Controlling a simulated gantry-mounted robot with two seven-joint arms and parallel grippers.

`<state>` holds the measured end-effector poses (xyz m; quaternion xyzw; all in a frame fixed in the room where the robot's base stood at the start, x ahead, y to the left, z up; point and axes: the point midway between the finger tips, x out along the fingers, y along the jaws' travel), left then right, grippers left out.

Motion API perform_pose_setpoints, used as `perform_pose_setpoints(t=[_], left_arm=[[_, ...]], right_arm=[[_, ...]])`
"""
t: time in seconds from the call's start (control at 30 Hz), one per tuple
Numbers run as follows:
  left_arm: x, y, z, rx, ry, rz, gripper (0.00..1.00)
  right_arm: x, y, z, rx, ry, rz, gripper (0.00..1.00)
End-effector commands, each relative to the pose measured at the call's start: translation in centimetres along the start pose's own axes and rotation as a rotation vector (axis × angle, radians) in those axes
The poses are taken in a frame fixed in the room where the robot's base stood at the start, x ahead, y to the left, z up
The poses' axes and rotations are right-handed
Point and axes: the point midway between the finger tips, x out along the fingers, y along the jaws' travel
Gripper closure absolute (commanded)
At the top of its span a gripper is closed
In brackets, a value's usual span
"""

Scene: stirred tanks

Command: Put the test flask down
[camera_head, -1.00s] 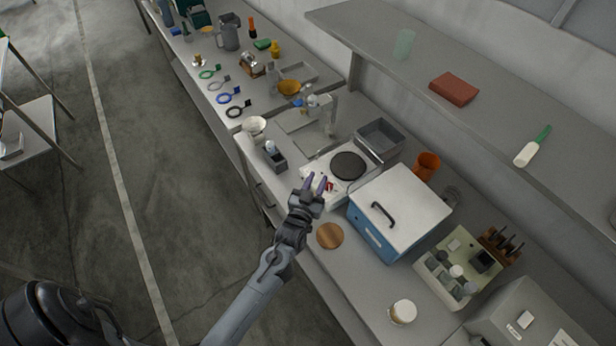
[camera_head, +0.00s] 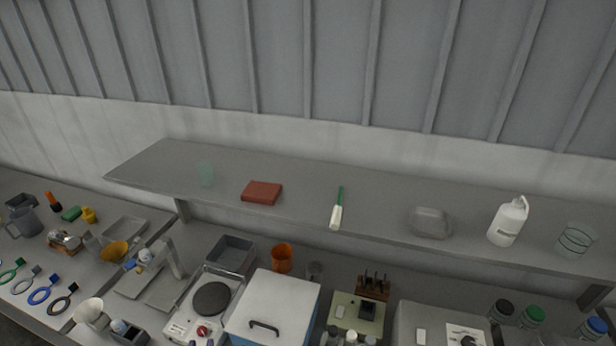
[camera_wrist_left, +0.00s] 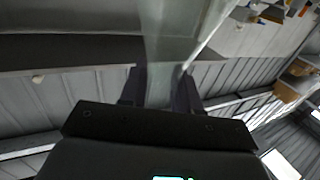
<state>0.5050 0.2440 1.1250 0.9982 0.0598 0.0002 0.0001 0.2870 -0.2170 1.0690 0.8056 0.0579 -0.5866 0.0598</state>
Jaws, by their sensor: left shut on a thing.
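The test flask (camera_wrist_left: 172,35) is clear glass. In the left wrist view it stands between the two dark fingers of my left gripper (camera_wrist_left: 160,88), which is shut on it; its far end runs out of the top of the picture. My right gripper is not in view.
A blue box with a white lid (camera_head: 285,292) stands right of the hotplate. A grey tray (camera_head: 231,255) and an orange cup (camera_head: 281,257) stand behind. The shelf (camera_head: 380,205) above holds a red-brown block (camera_head: 262,192), a brush (camera_head: 337,212) and a white bottle (camera_head: 508,221).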

Motion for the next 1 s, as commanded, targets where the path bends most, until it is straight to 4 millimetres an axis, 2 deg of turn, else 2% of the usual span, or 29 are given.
perform_pose_setpoints(t=[0.1,0.37,0.4,1.0], left_arm=[[-0.9,1.2,-2.8,0.0,0.003,0.045,1.0],[-1.9,3.2,-7.9,0.0,0.005,0.115,1.0],[-1.9,3.4,-7.4,0.002,-0.004,0.124,1.0],[-3.2,3.1,-10.2,0.003,-0.003,0.12,1.0]], right_arm=[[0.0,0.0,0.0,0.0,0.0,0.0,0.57],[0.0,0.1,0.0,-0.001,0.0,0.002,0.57],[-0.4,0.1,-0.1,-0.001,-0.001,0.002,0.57],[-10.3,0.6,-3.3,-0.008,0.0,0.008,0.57]])
